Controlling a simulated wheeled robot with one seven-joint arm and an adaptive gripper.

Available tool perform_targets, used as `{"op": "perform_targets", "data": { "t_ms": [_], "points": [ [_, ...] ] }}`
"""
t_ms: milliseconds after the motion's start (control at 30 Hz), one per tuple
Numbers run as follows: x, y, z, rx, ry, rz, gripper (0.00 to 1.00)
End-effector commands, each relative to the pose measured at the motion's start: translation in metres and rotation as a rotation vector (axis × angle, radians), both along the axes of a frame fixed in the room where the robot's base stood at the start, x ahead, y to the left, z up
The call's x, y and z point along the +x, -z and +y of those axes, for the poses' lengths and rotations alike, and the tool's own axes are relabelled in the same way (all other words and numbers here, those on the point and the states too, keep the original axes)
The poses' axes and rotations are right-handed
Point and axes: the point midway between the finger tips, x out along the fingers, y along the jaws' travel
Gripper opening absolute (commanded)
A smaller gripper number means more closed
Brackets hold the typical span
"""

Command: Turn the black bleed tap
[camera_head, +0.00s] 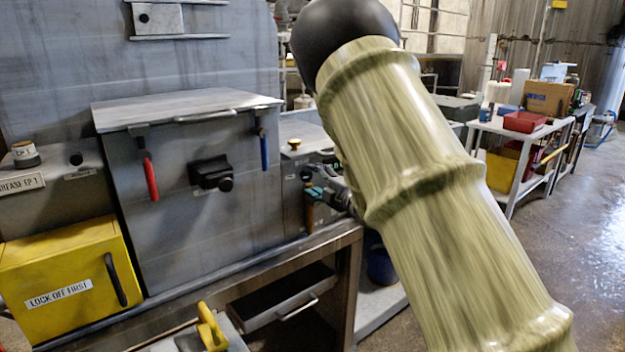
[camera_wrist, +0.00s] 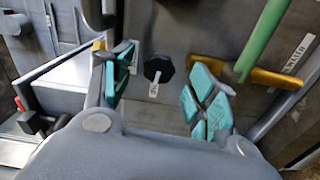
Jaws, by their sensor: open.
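A black faceted knob, which looks like the bleed tap (camera_wrist: 158,68), sits on a grey panel in the wrist view. A small pale tag shows just below it. My gripper (camera_wrist: 163,84) is open, with one teal-padded finger on each side of the knob in the picture. I see no contact, and cannot tell how far the fingertips are from it. In the head view a black knob (camera_head: 306,173) shows on the small grey box at the compactor's right. My gripper (camera_head: 333,192) is beside it there, partly hidden by my sleeved arm.
A brass bar (camera_wrist: 250,76) and a green rod (camera_wrist: 263,38) lie close to the right finger. The compactor front carries a red handle (camera_head: 151,178), a blue handle (camera_head: 264,150) and a larger black knob (camera_head: 212,174). A yellow box (camera_head: 65,265) stands at left.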

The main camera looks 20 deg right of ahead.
Motion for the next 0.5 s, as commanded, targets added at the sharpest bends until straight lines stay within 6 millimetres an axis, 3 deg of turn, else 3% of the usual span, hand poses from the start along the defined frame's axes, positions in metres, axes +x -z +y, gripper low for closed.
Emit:
{"op": "perform_targets", "data": {
  "t_ms": [300,500],
  "points": [
    [-0.056,0.001,-0.021,0.001,0.003,0.002,0.58],
    [-0.080,0.000,-0.030,0.001,0.000,0.001,0.58]
  ]
}}
